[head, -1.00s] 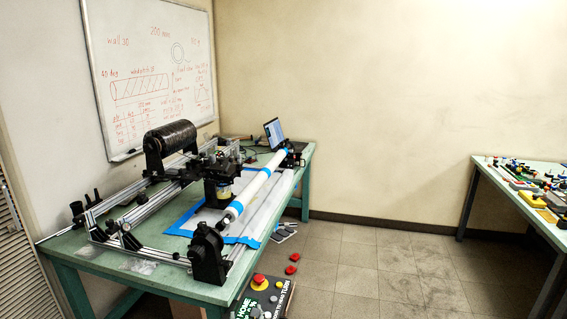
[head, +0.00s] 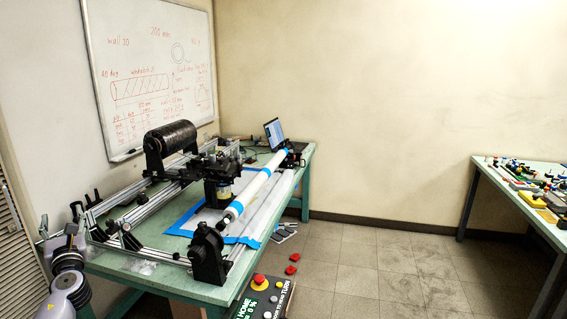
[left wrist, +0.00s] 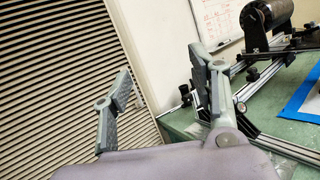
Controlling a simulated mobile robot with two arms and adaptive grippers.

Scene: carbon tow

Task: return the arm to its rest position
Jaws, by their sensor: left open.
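My left gripper (head: 58,238) is at the lower left of the head view, in front of the near left corner of the green workbench (head: 150,284). In the left wrist view, the left gripper (left wrist: 163,84) has its two grey fingers spread apart with nothing between them. The louvred wall panel and the bench edge lie behind the fingers. My right gripper is in neither view.
A winding machine with a black spool (head: 171,144) and a white tube (head: 256,186) stands on the bench. A second table (head: 522,176) stands at right.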

